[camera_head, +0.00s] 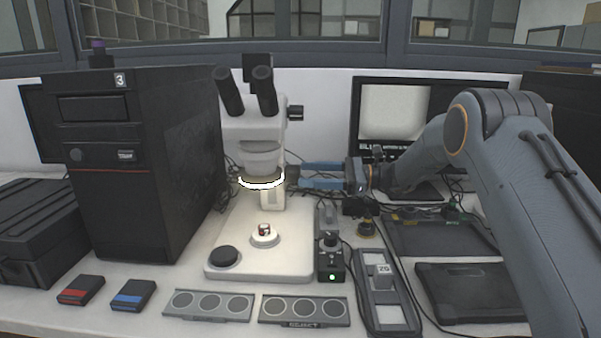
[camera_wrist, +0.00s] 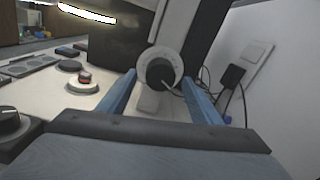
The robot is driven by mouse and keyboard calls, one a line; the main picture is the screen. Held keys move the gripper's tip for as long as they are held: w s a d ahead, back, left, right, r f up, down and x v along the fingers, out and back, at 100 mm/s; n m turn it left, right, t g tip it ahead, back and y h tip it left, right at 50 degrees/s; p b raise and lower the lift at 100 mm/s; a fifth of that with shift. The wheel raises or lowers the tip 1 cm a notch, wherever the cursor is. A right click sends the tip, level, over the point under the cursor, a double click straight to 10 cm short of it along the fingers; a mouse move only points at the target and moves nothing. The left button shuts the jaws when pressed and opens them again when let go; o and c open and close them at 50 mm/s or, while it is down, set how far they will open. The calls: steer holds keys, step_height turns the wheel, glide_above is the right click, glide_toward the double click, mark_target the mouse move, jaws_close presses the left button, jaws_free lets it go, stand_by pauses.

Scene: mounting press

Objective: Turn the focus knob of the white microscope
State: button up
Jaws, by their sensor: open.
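The white microscope (camera_head: 250,125) stands on its white base (camera_head: 290,250), with black eyepieces and a lit ring under its head. In the wrist view its focus knob (camera_wrist: 160,72) is a black cap on a white disc at the side of the stand. My gripper (camera_head: 297,176) reaches in from the right beside the stand, with blue fingers. In the wrist view my gripper (camera_wrist: 163,90) is open, with one finger on each side of the knob and visible space between. In the head view the knob is mostly hidden at the fingertips; contact cannot be told.
A black computer tower (camera_head: 140,165) stands left of the microscope. A black control box (camera_head: 330,260) with a green light and cables are close on the right. A small sample (camera_head: 264,230) sits on the microscope base. Grey trays (camera_head: 208,305) lie in front.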

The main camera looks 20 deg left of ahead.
mark_target(299, 174)
steer(key=shift+x, duration=1.75)
steer(key=c, duration=1)
steer(key=shift+c, duration=0.2)
